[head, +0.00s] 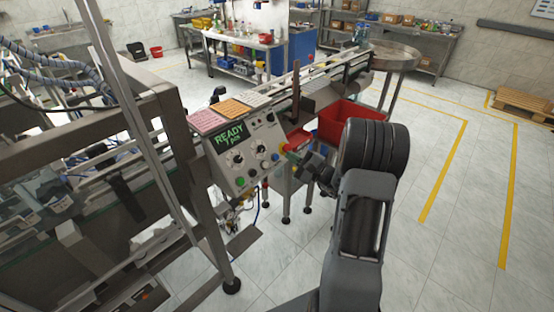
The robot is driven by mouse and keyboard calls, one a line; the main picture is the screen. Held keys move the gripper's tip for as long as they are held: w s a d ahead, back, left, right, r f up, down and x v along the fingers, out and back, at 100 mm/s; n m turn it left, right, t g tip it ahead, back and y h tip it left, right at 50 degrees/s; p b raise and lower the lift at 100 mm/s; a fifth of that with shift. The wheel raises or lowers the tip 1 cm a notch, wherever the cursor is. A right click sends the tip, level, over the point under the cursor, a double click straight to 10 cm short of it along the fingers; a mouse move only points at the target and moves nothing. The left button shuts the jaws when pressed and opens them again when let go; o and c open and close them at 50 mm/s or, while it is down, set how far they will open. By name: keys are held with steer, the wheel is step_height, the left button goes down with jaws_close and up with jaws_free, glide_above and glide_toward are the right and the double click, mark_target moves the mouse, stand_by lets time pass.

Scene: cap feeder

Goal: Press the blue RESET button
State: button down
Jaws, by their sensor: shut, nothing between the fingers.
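The grey control panel (247,192) stands tilted at the centre left, with a green display reading READY (230,137). It carries dark knobs and several small buttons. The blue button (276,157) is near the panel's right side, just below a red stop knob (284,148) on yellow. Its label is too small to read. My gripper (290,159) comes from the right and is shut and empty. Its tips are close to the right of the blue button; I cannot tell whether they touch it.
A metal machine frame (180,150) stands left.

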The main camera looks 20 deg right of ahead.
steer(key=shift+w+a+f+b, duration=0.4)
steer(key=shift+w+f+b, duration=0.25)
steer(key=shift+w, duration=0.25)
steer(key=shift+w+a+f+b, duration=0.4)
steer(key=shift+w+f+b, duration=0.15)
steer(key=shift+w+f, duration=0.25)
steer(key=shift+w+r, duration=0.1)
steer(key=shift+w+a+f+b, duration=0.25)
steer(key=shift+w+f+b, duration=0.3)
steer(key=shift+b, duration=0.5)
stand_by(1.4)
steer(key=shift+s+r, duration=0.1)
steer(key=shift+r, duration=0.1)
steer(key=shift+s+d+r, duration=0.25)
steer(key=shift+s+r, duration=0.1)
steer(key=shift+s, duration=0.15)
stand_by(0.5)
steer(key=s+r, duration=0.1)
steer(key=s+d+r+p, duration=0.1)
steer(key=s+r, duration=0.1)
steer(key=shift+s+d, duration=0.35)
steer(key=shift+s, duration=0.05)
